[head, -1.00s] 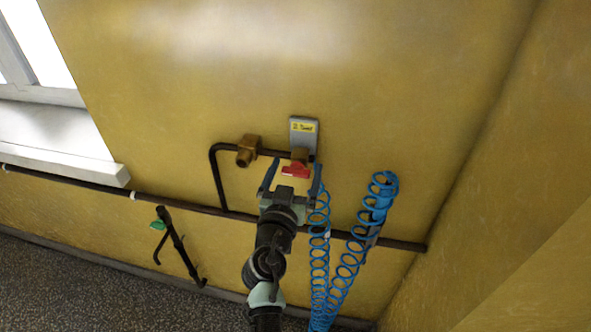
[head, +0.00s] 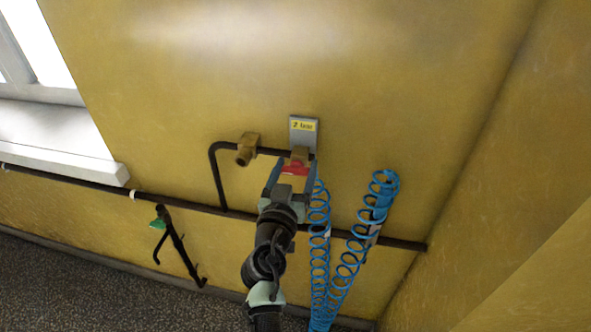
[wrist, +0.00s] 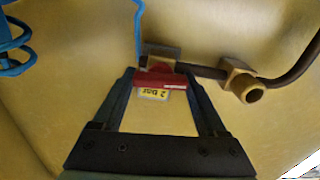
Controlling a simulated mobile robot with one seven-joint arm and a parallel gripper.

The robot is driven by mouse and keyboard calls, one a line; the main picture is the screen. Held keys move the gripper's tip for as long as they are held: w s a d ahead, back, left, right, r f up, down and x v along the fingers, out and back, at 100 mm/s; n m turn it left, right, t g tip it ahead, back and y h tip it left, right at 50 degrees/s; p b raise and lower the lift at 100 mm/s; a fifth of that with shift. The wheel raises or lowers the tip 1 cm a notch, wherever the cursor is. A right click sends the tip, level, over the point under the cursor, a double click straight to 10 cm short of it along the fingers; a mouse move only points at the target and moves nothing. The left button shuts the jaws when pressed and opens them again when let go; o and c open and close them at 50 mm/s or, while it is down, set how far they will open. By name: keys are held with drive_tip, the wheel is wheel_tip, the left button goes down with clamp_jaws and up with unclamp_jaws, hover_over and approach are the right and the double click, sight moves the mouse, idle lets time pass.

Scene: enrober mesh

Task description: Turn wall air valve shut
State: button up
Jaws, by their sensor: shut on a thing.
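The wall air valve has a red handle (head: 294,169) on a brass body (head: 299,154), in front of a grey plate with a yellow label (head: 303,126). My gripper (head: 291,170) is at the valve with its fingers on either side of the red handle, shut on it. In the wrist view the red handle (wrist: 163,77) lies across between the fingertips (wrist: 166,76), roughly level in the picture. The valve's brass body (wrist: 163,55) shows just beyond it. Part of the handle's ends is hidden by the fingers.
A brass fitting (head: 247,148) sits on the dark pipe left of the valve. Blue coiled hoses (head: 347,255) hang close on the right of my gripper. A green-handled valve (head: 157,224) is on a lower pipe at left. The wall above is clear.

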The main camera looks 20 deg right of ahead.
drive_tip(key=n+b, duration=0.1)
drive_tip(key=n, duration=0.3)
drive_tip(key=shift+f, duration=0.1)
drive_tip(key=n+b, duration=0.1)
drive_tip(key=n, duration=0.3)
drive_tip(key=shift+w+a+n, duration=0.1)
drive_tip(key=shift+n, duration=0.2)
drive_tip(key=n, duration=0.4)
drive_tip(key=shift+n, duration=0.3)
drive_tip(key=shift+f+n+p, duration=0.1)
drive_tip(key=shift+n+p, duration=0.35)
drive_tip(key=shift+n, duration=1.35)
drive_tip(key=shift+a, duration=0.1)
drive_tip(key=o, duration=1.3)
